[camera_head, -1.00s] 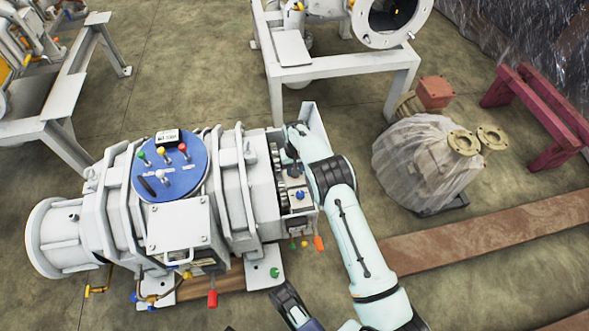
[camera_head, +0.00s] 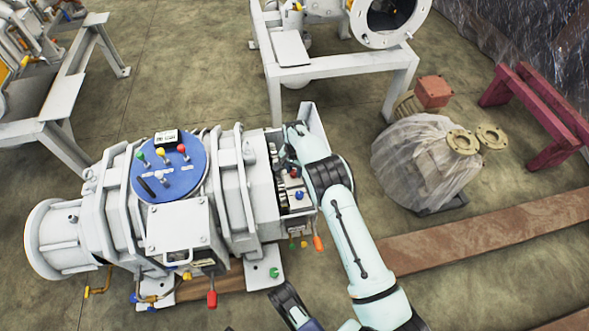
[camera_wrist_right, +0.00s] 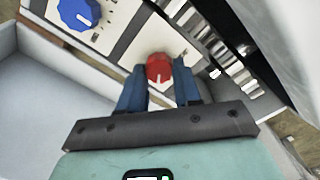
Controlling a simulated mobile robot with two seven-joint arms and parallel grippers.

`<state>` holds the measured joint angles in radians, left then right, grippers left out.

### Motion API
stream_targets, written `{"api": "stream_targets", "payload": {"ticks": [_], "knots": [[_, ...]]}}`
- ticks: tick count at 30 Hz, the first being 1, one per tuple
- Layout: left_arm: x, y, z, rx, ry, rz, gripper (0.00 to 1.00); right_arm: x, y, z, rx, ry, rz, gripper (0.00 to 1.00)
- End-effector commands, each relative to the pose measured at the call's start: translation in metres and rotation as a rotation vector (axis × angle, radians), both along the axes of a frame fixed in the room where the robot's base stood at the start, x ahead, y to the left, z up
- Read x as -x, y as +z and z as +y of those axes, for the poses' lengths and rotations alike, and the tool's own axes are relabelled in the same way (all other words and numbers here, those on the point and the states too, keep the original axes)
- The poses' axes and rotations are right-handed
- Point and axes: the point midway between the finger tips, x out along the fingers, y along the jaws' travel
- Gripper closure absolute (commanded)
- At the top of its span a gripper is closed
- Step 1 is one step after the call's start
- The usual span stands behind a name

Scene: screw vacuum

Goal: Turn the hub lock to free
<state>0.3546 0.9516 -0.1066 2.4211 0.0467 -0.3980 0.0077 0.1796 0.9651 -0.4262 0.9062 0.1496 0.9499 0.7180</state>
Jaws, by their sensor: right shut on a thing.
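A red round knob (camera_wrist_right: 159,68) with a pale pointer mark sits on a light panel in the right wrist view. I take it for the hub lock, but no readable label confirms this. My right gripper (camera_wrist_right: 160,80) has its two blue fingers on either side of the knob and is shut on it. In the head view the right gripper (camera_head: 288,160) is over the panel at the machine's right end, largely hidden by its own wrist. My left gripper (camera_head: 284,297) shows only in part at the bottom of the head view, away from the machine; its jaw opening is unclear.
A blue knob (camera_wrist_right: 79,13) is on the same panel. Panel walls and a row of metal parts (camera_wrist_right: 232,70) stand close by. The grey machine (camera_head: 210,225) carries a blue disc (camera_head: 185,190) with coloured levers. A wrapped pump (camera_head: 425,160) stands on the floor to the right.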

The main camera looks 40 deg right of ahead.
Motion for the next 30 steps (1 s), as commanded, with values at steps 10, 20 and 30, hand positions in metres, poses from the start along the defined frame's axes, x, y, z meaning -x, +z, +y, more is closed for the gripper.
{"api": "stream_targets", "payload": {"ticks": [10, 20, 30], "knots": [[0.0000, 0.0000, 0.0000, 0.000, 0.000, 0.000, 1.00, 0.0001, -0.0001, 0.0001, 0.000, -0.026, 0.000, 0.98], [0.0000, 0.0000, 0.0000, 0.000, 0.000, 0.000, 1.00, 0.0001, -0.0001, 0.0000, 0.000, -0.025, 0.000, 0.42], [-0.0024, 0.0014, -0.0004, -0.001, -0.001, -0.008, 1.00, -0.0004, 0.0066, -0.0002, 0.001, -0.024, -0.001, 0.42]]}}
